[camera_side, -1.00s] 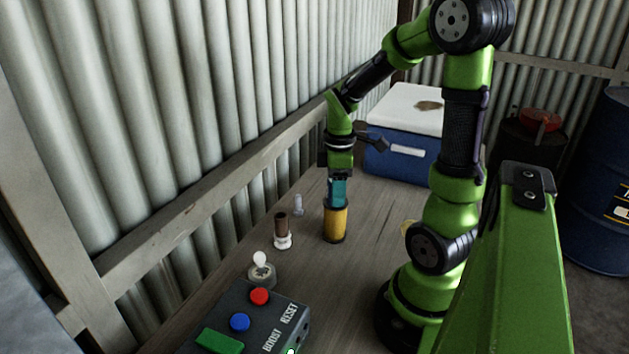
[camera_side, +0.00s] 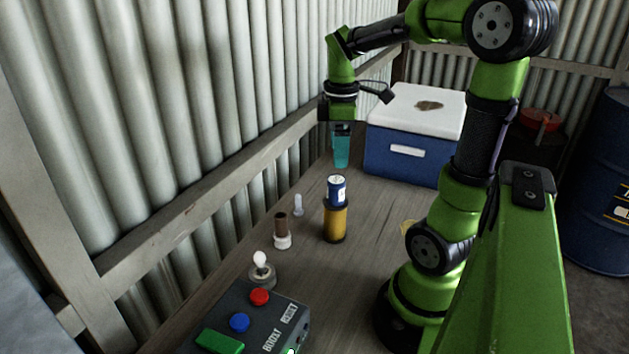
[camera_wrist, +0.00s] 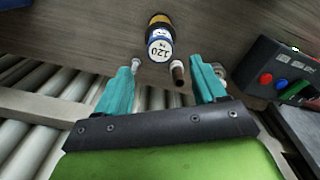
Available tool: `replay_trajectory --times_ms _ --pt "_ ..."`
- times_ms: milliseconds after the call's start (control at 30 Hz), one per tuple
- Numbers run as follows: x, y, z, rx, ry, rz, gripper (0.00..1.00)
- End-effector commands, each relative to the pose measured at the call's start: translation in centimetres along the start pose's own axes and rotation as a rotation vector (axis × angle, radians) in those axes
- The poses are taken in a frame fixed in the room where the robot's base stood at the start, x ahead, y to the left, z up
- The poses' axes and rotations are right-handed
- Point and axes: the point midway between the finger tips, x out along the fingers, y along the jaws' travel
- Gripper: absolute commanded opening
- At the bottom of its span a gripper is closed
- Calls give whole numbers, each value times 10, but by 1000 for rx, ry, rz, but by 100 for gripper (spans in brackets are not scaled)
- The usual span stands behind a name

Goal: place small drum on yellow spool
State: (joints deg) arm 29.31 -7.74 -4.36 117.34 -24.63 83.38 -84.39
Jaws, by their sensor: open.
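The small drum (camera_side: 337,189) is blue with a white label and stands upright on top of the yellow spool (camera_side: 335,222), which stands on the bench. In the wrist view the drum's labelled top (camera_wrist: 160,48) covers most of the spool, whose yellow side (camera_wrist: 159,20) shows behind it. My gripper (camera_side: 341,160) is above and behind the drum in the side view, clear of it. In the wrist view its two teal fingers (camera_wrist: 163,85) are wide apart with nothing between them.
A brown-topped white piece (camera_side: 282,232), a small pale bottle (camera_side: 298,205) and a bulb on a round base (camera_side: 261,270) stand left of the spool. A button box (camera_side: 250,320) is in front. A blue cooler (camera_side: 400,155) stands behind. The bench right of the spool is mostly clear.

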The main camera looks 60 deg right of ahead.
Motion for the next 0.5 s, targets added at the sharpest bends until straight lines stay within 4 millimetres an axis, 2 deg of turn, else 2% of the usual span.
replay_trajectory --times_ms 100,267,367,500 --pt "-14 0 0 -1 1 2 70" --pt "-22 -10 -9 33 30 22 70" --pt "-24 -33 -27 119 106 60 70" --pt "-27 -81 -56 317 288 82 70"
